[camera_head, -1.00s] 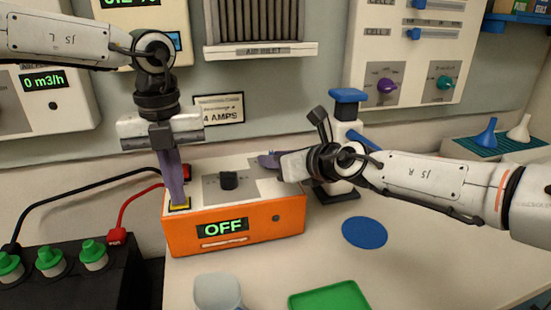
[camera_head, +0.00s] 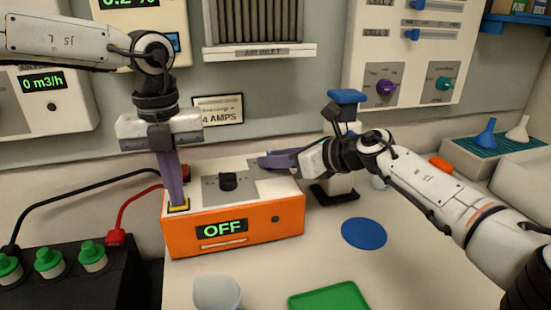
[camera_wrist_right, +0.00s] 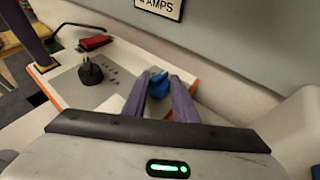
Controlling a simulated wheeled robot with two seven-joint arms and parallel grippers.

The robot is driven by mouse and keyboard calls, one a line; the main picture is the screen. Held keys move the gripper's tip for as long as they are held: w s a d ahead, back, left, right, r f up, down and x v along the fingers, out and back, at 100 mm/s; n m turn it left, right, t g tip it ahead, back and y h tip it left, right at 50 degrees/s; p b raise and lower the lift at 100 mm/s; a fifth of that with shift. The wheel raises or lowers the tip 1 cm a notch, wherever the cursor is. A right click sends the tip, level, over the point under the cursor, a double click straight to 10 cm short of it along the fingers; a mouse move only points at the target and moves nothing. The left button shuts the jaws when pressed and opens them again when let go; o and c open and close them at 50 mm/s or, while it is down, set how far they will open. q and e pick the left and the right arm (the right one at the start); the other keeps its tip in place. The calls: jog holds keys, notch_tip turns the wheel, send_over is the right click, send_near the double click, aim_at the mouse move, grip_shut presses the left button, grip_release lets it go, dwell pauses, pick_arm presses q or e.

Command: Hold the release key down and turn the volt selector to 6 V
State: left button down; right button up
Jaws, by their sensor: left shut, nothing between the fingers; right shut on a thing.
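The orange charger box (camera_head: 240,232) stands on the bench with its display reading OFF. My left gripper (camera_head: 178,203) is shut, pointing down, its tips on the yellow-edged key (camera_head: 182,209) at the box's front left; they hide most of it. A black knob (camera_head: 228,181) stands mid-panel with marks around it; it also shows in the right wrist view (camera_wrist_right: 90,72), clear of my fingers. My right gripper (camera_head: 264,161) is shut on a blue knob (camera_wrist_right: 157,83) at the panel's right; the fingers hide it in the head view. I cannot read the panel marks.
A black battery (camera_head: 75,280) with green caps stands at left, with red and black cables running to the box. A blue disc (camera_head: 364,233), a green tray (camera_head: 330,300) and a pale cup (camera_head: 217,292) lie in front. A blue-topped stand (camera_head: 346,97) is behind my right arm.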

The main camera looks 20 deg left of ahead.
jog(key=shift+r, duration=0.1)
jog(key=o, duration=0.8)
jog(key=shift+c, duration=0.2)
